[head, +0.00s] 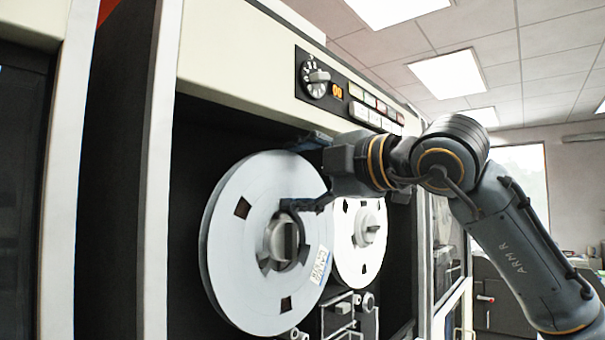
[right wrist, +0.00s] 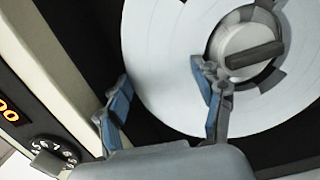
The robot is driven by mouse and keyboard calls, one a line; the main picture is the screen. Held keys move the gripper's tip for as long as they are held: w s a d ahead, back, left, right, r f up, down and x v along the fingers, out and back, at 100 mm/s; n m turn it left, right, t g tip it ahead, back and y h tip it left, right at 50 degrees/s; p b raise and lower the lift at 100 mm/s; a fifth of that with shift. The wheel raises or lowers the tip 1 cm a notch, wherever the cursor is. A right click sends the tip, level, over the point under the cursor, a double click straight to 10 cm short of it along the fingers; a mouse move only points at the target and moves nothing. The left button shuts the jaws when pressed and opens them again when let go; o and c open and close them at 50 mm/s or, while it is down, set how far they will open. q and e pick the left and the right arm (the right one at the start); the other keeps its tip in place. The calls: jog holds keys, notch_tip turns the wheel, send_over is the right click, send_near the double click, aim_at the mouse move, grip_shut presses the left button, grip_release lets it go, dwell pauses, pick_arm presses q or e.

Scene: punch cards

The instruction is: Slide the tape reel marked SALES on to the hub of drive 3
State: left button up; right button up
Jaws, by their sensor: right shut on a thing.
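A large white tape reel (head: 240,270) stands upright in the recess of a tape drive (head: 240,65). Its label (head: 321,267) has slanted lettering that I cannot read surely. The hub (head: 284,242) shows through the reel's centre, with the reel around it; whether it is fully seated I cannot tell. My right gripper (head: 312,170) is shut on this reel. One finger is by its upper edge and the other is in front of its face near the hub. The right wrist view shows the reel (right wrist: 165,60), the hub (right wrist: 248,50) and both fingers. My left gripper is out of view.
A second, smaller-looking reel (head: 350,265) sits on the right of the same recess. Above are a dial (head: 317,77), an orange display (head: 337,90) and buttons (head: 365,112). Cabinet walls close in the recess. Tape-path parts (head: 343,308) sit below the reels.

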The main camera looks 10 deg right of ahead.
jog(key=shift+x, duration=0.85)
jog(key=o, duration=1.9)
jog(key=shift+s+a+r, duration=0.1)
jog(key=shift+a, duration=0.05)
jog(key=shift+c, duration=1.4)
jog(key=shift+s+d+b, duration=0.3)
jog(key=shift+b, duration=0.05)
jog(key=b+v, duration=0.2)
jog(key=v, duration=0.2)
jog(key=shift+d+f, duration=0.2)
jog(key=shift+d, duration=0.1)
jog(key=b+v, duration=0.1)
jog(key=v, duration=0.1)
jog(key=b+v, duration=0.1)
jog(key=v, duration=0.1)
jog(key=shift+s+d, duration=0.2)
jog(key=shift+d, duration=0.25)
